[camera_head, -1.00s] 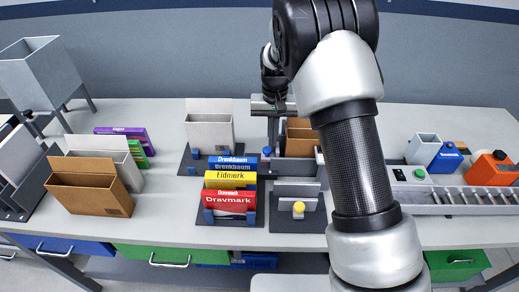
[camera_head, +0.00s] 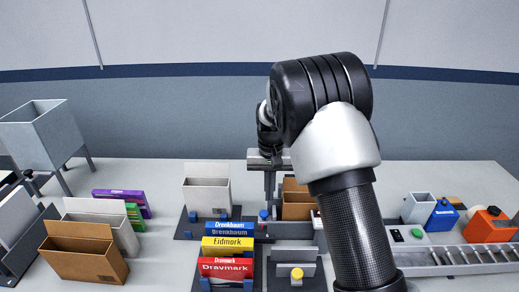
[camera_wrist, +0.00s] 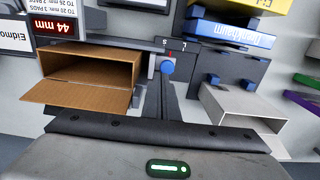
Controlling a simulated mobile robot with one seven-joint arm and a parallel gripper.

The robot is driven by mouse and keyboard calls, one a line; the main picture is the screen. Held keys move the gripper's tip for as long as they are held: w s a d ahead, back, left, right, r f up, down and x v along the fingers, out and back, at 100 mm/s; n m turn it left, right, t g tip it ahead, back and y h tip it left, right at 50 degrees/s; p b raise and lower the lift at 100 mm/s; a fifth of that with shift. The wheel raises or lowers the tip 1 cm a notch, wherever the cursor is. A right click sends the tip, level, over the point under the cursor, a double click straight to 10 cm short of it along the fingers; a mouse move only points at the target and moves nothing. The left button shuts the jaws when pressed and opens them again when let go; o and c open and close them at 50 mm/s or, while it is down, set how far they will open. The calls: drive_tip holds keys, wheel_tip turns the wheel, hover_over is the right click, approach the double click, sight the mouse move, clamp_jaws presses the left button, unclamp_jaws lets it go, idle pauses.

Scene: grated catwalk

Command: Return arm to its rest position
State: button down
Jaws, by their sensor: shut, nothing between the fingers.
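My silver and black arm comes in from the lower right of the head view and bends over the bench. My gripper (camera_head: 269,197) hangs from its far end, fingers pointing down, above the middle fixture. Its fingers are together with nothing between them. In the wrist view my gripper (camera_wrist: 163,88) shows as a dark narrow pair beyond the grey hand with a green light. An open brown carton (camera_wrist: 90,72) lies to its left in that view, and a blue knob shows by the fingertips. The exact gap between fingertips and fixture is hard to tell.
Red, yellow and blue boxes (camera_head: 226,268) stand in a rack at front centre. An open white carton (camera_head: 207,195) stands behind them. Brown and white cartons (camera_head: 83,262) and a metal hopper (camera_head: 40,135) are at left. A grey conveyor (camera_head: 460,258) runs along the right.

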drive_tip(key=s+d+r+t+y, duration=0.1)
drive_tip(key=s+d+r, duration=0.2)
drive_tip(key=s+r, duration=0.45)
drive_tip(key=s+d+r+t, duration=0.1)
drive_tip(key=s+d+r, duration=0.3)
drive_tip(key=r, duration=0.6)
drive_tip(key=s+d+r+t, duration=0.1)
drive_tip(key=s+d+r, duration=0.1)
drive_tip(key=s, duration=0.7)
drive_tip(key=s+d+r+t+h, duration=0.1)
drive_tip(key=s+d+t, duration=0.1)
drive_tip(key=s, duration=0.7)
drive_tip(key=shift+s+d+r+t, duration=0.3)
drive_tip(key=shift+s+d+r, duration=0.1)
drive_tip(key=shift+d, duration=0.1)
